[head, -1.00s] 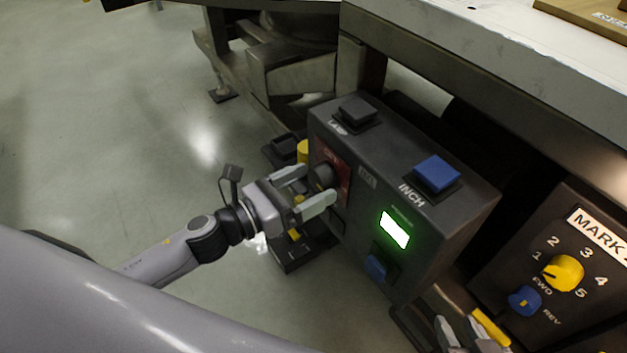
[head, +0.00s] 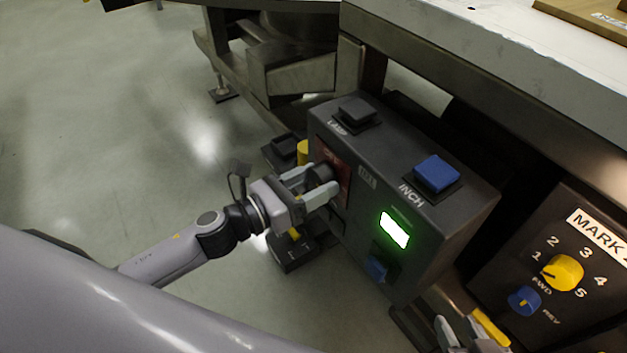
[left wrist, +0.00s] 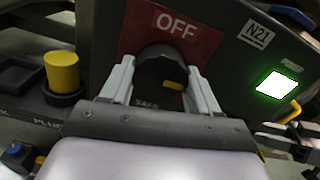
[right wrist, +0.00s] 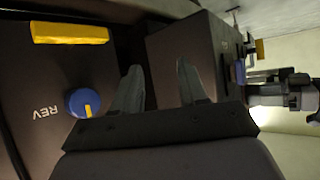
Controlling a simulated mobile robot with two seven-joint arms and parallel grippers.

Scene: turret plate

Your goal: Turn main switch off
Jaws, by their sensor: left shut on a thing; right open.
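The main switch is a dark round knob (left wrist: 160,68) on a red plate (left wrist: 185,33) marked OFF, on the side of a dark control box (head: 400,180). In the head view the knob (head: 322,172) is partly hidden by fingers. My left gripper (head: 313,183) is shut on the knob, one finger on each side of it in the left wrist view (left wrist: 160,85). A small yellow mark shows on the knob's lower right. My right gripper (right wrist: 160,85) is open and empty. In the head view it (head: 470,335) is at the bottom edge.
The box carries a blue INCH button (head: 437,173), a black LAMP button (head: 357,110) and a lit green display (head: 394,229). A second panel (head: 530,240) with a yellow dial (head: 563,272) and blue REV knob (right wrist: 84,103) stands at right. Open floor lies left.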

